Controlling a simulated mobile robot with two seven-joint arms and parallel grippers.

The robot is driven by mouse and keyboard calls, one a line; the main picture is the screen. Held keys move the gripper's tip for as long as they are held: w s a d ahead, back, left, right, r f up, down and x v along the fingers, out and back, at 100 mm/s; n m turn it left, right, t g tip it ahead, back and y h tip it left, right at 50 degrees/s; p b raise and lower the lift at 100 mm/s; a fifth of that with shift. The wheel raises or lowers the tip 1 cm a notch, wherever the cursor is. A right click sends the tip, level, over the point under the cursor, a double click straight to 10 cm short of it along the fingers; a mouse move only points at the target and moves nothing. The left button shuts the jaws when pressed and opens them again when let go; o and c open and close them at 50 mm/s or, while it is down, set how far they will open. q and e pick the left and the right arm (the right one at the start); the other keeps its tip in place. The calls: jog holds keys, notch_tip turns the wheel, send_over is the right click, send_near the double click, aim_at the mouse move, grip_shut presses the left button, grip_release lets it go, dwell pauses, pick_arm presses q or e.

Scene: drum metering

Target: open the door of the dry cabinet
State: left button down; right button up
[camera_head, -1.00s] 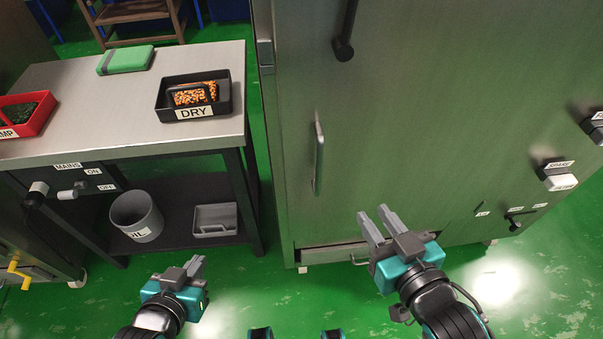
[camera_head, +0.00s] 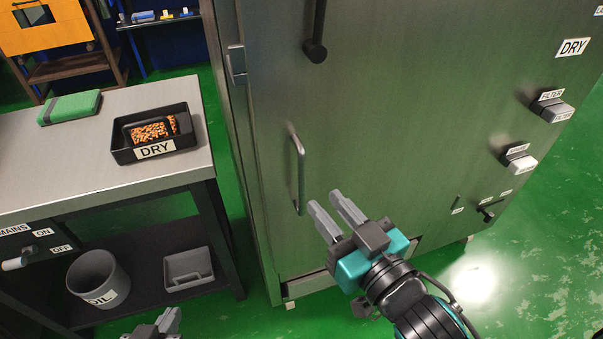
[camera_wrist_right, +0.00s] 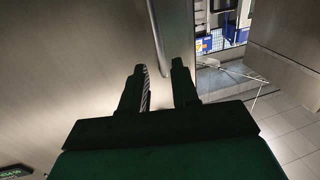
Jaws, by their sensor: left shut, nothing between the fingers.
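The dry cabinet (camera_head: 420,110) is a tall grey metal cabinet marked DRY. Its door looks shut flush. An upright bar handle (camera_head: 299,175) is on the door's left side, and it also shows ahead of the fingers in the right wrist view (camera_wrist_right: 156,40). My right gripper (camera_head: 333,204) is open and empty, just right of and below the handle in the head view, apart from it. The right wrist view shows its two fingers (camera_wrist_right: 157,82) spread, with the handle's end near the gap. My left gripper (camera_head: 168,322) is shut and empty at the bottom edge, partly cut off.
A black lever (camera_head: 315,48) sits higher on the cabinet front. Labelled knobs (camera_head: 520,160) are on the right. A steel bench (camera_head: 60,180) stands left, carrying a black DRY tray (camera_head: 193,125) and a green case (camera_head: 70,107). A grey bin (camera_head: 97,275) is on its lower shelf.

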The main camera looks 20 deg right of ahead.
aim_at(303, 178)
jog(key=x, duration=0.8)
jog(key=shift+w+a, duration=0.1)
jog(key=shift+w, duration=0.1)
jog(key=shift+c, duration=0.4)
grip_shut()
